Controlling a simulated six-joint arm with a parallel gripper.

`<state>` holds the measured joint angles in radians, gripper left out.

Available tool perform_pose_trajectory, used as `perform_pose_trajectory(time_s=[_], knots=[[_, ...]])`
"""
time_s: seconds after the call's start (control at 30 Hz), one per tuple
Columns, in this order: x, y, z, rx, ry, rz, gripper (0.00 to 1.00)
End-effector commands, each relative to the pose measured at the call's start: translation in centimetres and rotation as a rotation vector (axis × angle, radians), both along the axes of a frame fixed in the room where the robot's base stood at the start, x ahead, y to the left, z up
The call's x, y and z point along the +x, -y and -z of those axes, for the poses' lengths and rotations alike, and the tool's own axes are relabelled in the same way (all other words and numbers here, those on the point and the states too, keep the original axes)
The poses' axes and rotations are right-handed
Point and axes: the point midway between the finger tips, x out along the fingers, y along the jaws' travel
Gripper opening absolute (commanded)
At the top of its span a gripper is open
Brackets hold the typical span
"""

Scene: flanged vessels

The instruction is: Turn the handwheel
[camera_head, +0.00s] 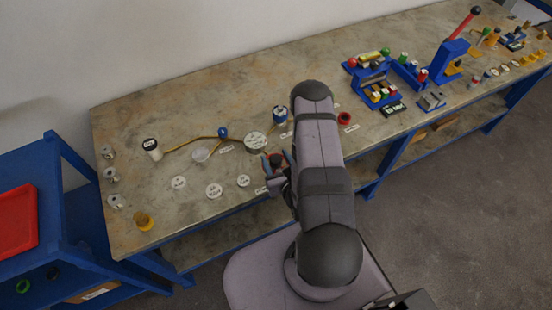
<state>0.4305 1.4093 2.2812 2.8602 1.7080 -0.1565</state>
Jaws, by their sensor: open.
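A small blue round part (223,132) sits at the end of a thin brass-coloured rod or pipe (190,143) on the left half of the bench. It may be the handwheel, but it is too small to be sure. A grey round vessel with a pale labelled top (256,141) stands to its right. A blue-and-dark cylinder (280,116) stands behind that. My gripper (277,161) is open near the bench's front edge, just in front of the grey vessel and apart from the blue part. My arm hides part of the bench to the right.
White labelled discs (214,190) lie along the front. A white-topped cylinder (151,149) and several metal pieces (112,174) stand left. A red ring (344,118) and blue fixtures (375,80) are right of my arm. A blue cart with a red tray (17,218) stands left.

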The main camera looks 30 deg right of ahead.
Motion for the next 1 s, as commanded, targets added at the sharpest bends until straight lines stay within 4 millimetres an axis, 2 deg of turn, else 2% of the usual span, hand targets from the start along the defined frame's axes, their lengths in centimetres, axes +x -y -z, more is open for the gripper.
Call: perform_pose_trajectory(time_s=[0.23, 0.63, 1.0], knots=[[-1.3, -0.1, -0.6, 0.001, -0.004, 0.002, 0.50], [-5.9, -0.7, -2.5, 0.001, -0.002, 0.003, 0.50], [-6.7, -0.9, -2.8, 0.000, 0.001, 0.000, 0.50]])
